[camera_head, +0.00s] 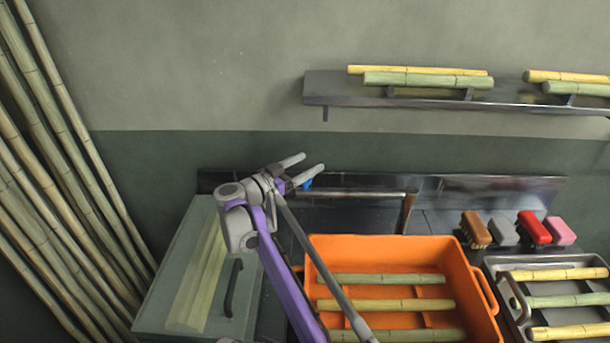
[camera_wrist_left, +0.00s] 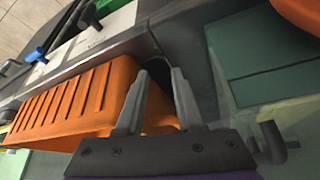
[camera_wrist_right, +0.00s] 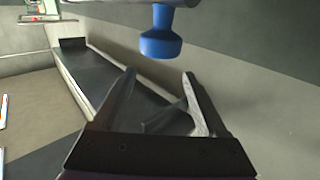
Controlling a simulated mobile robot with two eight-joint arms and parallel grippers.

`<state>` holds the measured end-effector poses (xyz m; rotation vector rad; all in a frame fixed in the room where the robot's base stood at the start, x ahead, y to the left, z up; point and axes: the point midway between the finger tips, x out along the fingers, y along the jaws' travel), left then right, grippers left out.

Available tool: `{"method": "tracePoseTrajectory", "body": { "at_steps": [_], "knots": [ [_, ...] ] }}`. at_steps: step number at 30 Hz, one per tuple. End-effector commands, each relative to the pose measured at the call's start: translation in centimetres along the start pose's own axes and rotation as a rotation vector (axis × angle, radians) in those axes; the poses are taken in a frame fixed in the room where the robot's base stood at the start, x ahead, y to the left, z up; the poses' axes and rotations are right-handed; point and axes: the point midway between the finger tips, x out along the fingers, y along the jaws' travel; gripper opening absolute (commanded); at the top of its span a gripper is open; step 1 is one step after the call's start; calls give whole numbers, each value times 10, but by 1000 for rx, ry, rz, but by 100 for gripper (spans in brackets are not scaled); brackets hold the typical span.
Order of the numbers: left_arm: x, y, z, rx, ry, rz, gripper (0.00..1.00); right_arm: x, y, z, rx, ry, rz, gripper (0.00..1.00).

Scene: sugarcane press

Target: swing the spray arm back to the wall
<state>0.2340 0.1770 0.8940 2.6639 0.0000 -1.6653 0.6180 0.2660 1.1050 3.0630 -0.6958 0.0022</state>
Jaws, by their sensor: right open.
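The spray arm (camera_head: 362,194) is a horizontal metal pipe in front of the back wall, joined to a short upright post at its right end. A blue nozzle (camera_head: 307,184) shows at its left end, partly hidden by my right gripper (camera_head: 307,168). In the right wrist view, the blue nozzle (camera_wrist_right: 160,42) hangs from the pipe, beyond the fingertips. My right gripper (camera_wrist_right: 160,80) is open with nothing between its fingers. My left gripper (camera_wrist_left: 152,82) shows only in its own wrist view, open and empty, over the edge of the orange crate.
The orange crate (camera_head: 482,322) holds several cane stalks. A metal tray (camera_head: 512,305) with stalks stands right of it, brushes (camera_head: 476,229) behind. A green-grey lidded box (camera_head: 155,295) with a black handle is at left. A wall shelf (camera_head: 330,88) carries more cane; tall canes lean left.

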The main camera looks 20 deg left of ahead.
Motion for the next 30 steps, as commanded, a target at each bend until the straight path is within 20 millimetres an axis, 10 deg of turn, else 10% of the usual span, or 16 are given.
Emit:
{"method": "tracePoseTrajectory", "body": {
  "at_steps": [9,30],
  "knots": [
    [-12,0,-10,0,7,0,36,0,-1,-52,0,1,-1,75],
    [-13,0,-11,0,7,0,36,0,0,-56,0,1,-1,75]
  ]
}}
